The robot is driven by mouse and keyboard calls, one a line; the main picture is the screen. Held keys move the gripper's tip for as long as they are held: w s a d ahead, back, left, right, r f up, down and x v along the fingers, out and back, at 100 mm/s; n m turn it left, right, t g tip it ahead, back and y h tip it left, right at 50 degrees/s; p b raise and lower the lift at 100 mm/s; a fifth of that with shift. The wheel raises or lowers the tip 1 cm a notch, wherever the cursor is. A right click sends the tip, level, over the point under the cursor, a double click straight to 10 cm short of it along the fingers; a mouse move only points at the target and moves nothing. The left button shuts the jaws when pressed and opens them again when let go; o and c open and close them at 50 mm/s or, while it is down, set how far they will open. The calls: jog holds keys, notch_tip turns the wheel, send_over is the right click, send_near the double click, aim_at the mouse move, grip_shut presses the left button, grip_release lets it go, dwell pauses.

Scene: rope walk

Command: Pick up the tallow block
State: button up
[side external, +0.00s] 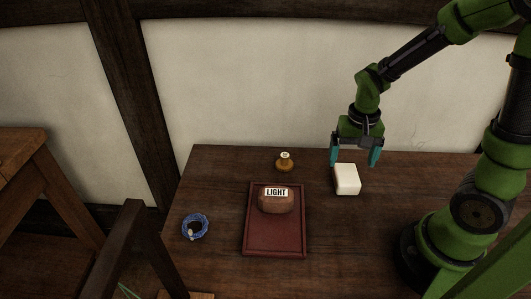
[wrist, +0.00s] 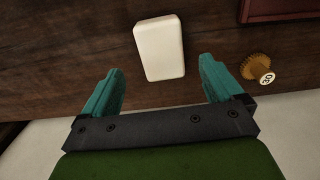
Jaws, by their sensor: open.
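The tallow block (side external: 347,180) is a cream-white block with rounded edges, lying on the dark wooden table. It also shows in the wrist view (wrist: 159,48), just beyond the fingertips and roughly centred between them. My gripper (side external: 354,160) is open and empty, with its teal fingers pointing down near the block's back edge. In the wrist view my gripper (wrist: 160,75) has its fingers spread wider than the block. The fingers do not appear to touch the block; their exact height above the table is hard to tell.
A dark red tray (side external: 275,248) holds a brown lump labelled LIGHT (side external: 277,203). A blue rope coil (side external: 195,226) lies at left. The table around the block is clear.

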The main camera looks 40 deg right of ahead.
aim_at(347, 173)
jog(key=shift+a+f, duration=0.15)
jog(key=shift+f, duration=2.85)
jog(key=shift+w+r, duration=0.1)
jog(key=c, duration=1.2)
